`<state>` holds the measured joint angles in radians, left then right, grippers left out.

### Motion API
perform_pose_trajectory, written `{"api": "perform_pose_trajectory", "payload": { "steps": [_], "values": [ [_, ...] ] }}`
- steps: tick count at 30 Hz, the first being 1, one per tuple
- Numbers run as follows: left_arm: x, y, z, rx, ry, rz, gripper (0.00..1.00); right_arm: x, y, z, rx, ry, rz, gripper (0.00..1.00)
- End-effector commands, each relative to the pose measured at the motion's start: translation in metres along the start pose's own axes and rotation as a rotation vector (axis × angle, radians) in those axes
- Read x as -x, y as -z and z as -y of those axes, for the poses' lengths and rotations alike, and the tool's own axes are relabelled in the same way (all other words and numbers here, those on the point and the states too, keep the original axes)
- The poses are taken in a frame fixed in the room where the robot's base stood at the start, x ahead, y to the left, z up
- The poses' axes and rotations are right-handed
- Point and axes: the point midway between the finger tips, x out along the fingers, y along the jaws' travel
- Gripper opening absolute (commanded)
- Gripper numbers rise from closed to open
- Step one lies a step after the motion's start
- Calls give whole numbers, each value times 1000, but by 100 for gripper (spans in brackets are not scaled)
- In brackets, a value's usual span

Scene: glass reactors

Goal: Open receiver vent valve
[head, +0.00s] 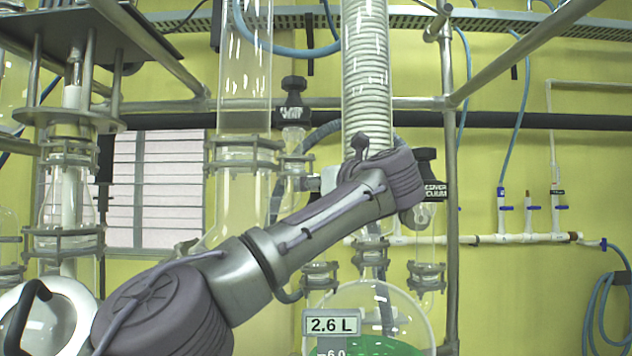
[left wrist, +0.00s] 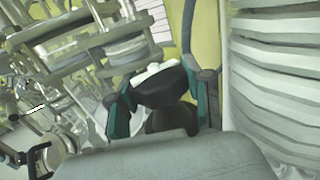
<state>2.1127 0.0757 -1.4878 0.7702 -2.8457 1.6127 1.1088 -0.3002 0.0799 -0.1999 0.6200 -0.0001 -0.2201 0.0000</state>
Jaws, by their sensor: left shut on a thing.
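In the left wrist view, my left gripper (left wrist: 163,104) is shut on a black valve knob (left wrist: 160,88), with one teal-padded finger on each side of it. White marks show on the knob's upper edge, but they are too blurred to read. In the head view my left arm reaches in from the lower left, and its wrist hides the gripper and the held knob. A black valve knob with a label (head: 293,85) stands free, left of the coil condenser. My right gripper is not in view.
The coil condenser (head: 366,70) stands close beside the gripper, also at right in the left wrist view (left wrist: 275,85). A wide glass column (head: 245,60) stands to the left. The receiver flask (head: 375,310) with a 2.6 L display (head: 333,325) is below. A metal frame post (head: 450,200) stands right.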

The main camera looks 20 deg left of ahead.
Motion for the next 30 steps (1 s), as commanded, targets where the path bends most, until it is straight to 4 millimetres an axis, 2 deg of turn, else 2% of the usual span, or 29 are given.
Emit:
{"api": "perform_pose_trajectory", "payload": {
  "steps": [15,16,20,30],
  "values": [
    [-1,-2,-1,2,-19,2,15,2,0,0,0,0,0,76],
    [-1,-2,-1,2,-19,2,53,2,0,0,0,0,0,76],
    [-1,-1,-1,2,-19,1,75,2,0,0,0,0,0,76],
    [0,0,1,-1,-16,1,76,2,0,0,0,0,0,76]
  ]
}}
